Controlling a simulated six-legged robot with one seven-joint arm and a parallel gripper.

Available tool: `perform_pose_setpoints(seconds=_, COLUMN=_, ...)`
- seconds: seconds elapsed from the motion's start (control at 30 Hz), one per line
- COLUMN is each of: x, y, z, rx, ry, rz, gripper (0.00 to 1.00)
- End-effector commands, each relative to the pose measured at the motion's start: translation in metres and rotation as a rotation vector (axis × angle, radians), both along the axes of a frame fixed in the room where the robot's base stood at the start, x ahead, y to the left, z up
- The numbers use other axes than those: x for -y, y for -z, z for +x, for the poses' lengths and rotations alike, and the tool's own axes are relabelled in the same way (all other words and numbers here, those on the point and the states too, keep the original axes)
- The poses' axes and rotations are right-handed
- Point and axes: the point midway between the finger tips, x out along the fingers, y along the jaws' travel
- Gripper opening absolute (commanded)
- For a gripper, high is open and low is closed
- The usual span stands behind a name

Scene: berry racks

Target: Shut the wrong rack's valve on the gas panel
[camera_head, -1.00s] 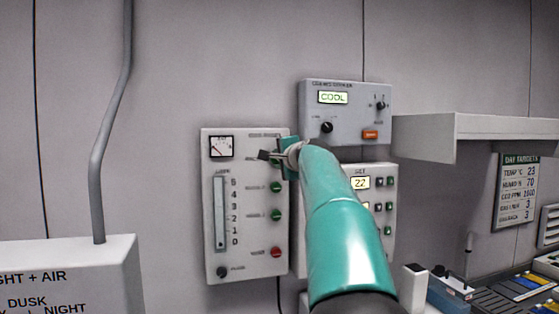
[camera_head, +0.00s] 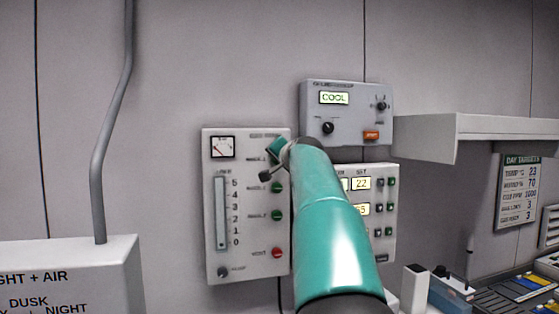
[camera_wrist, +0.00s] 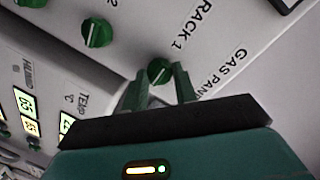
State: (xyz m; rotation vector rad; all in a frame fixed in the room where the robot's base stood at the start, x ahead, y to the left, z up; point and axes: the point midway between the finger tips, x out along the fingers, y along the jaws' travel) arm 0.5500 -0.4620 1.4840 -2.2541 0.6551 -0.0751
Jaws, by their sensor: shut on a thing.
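The gas panel (camera_head: 240,255) is a pale box on the wall, with a dial at its top left and a scale below it. Down its right side are green knobs and a red one (camera_head: 277,253). My gripper (camera_wrist: 165,85) is shut on the top green knob (camera_wrist: 158,70), beside the label RACK 1 in the wrist view. The green RACK 2 knob (camera_wrist: 97,33) stands free beside it, and it also shows in the head view (camera_head: 277,188). Another green knob (camera_head: 277,215) is below that. In the head view my gripper (camera_head: 272,164) hides the top knob.
A grey box reading COOL (camera_head: 346,112) is at the upper right of the panel. A panel with lit displays (camera_head: 385,180) is to the right, partly behind my arm. A shelf (camera_head: 480,130) juts out further right. A box (camera_head: 70,280) and pipe stand at the left.

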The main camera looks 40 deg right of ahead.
Motion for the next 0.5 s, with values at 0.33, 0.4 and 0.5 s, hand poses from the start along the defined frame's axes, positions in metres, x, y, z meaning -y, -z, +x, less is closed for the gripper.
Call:
perform_pose_setpoints(seconds=0.33, x=-0.0004, y=0.0019, z=0.0005, rx=-0.009, ry=-0.002, rz=-0.006, gripper=0.05)
perform_pose_setpoints(seconds=0.4, x=-0.0003, y=0.0019, z=0.0006, rx=-0.009, ry=-0.002, rz=-0.006, gripper=0.05)
perform_pose_setpoints(seconds=0.5, x=-0.0003, y=0.0018, z=0.0005, rx=-0.009, ry=-0.002, rz=-0.006, gripper=0.42)
